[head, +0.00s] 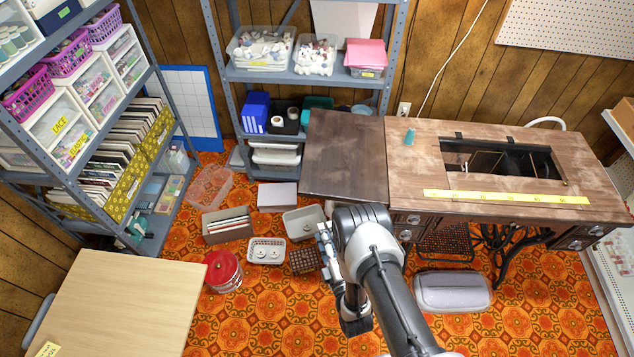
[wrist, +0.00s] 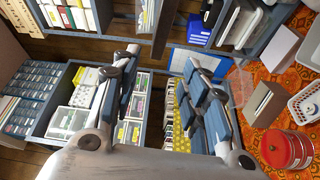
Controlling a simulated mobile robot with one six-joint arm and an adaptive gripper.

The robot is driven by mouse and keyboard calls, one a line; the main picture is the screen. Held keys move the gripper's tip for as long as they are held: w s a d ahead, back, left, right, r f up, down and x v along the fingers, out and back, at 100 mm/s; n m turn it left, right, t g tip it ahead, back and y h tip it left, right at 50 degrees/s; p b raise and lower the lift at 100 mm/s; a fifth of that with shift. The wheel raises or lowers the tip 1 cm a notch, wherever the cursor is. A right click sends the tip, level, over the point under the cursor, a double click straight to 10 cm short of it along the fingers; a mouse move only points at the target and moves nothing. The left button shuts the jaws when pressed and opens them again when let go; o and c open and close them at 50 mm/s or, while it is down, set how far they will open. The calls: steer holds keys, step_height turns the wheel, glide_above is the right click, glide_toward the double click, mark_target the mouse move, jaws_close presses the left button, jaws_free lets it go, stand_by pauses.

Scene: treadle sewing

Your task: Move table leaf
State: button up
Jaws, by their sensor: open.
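The table leaf (head: 345,155) is a dark brown wooden panel at the left end of the sewing table (head: 470,160). In the head view it sticks out to the left, looking about level with the lighter, worn tabletop. My gripper (head: 324,240) is below and in front of the leaf's near edge in the head view, partly hidden by my arm. In the wrist view my gripper (wrist: 162,62) has its two fingers spread wide with nothing between them. I cannot tell how far the fingers are from the leaf.
Several bins and boxes, such as a white basket (head: 266,251) and a red tin (head: 223,271), crowd the floor left of my arm. A light wooden table (head: 130,300) stands at front left. Shelves line the left and back. A grey case (head: 453,291) lies under the sewing table.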

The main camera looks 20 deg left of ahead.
mark_target(311, 196)
steer(key=b+x, duration=0.6)
steer(key=x, duration=1.1)
steer(key=shift+s+a+r, duration=0.1)
steer(key=shift+s, duration=0.05)
steer(key=shift+c, duration=0.5)
jaws_close()
